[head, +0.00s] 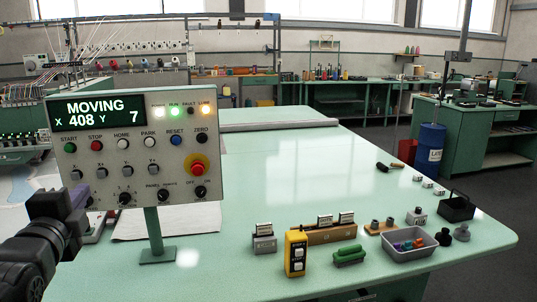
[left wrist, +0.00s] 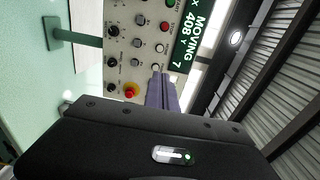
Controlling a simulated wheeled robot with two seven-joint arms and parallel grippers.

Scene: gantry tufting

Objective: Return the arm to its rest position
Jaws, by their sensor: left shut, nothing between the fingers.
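My left gripper (head: 78,194) is in front of the lower left of the control panel (head: 150,187) in the head view. In the left wrist view its purple fingers (left wrist: 160,78) are together and empty, pointing at the panel's knobs and buttons. I cannot tell whether the tips touch the panel. The panel display (head: 97,108) reads "MOVING X 408 Y 7". The green run lamp (head: 173,111) is lit, with lit lamps on both sides. A red stop knob on a yellow base (head: 197,168) sits at the panel's right. My right gripper is not in view.
The panel stands on a green post (head: 153,230) on the pale green table (head: 300,165). A yellow switch box (head: 296,253), a grey tray (head: 409,250) of small coloured pieces and a black caddy (head: 457,207) stand at the right. The table's middle is clear.

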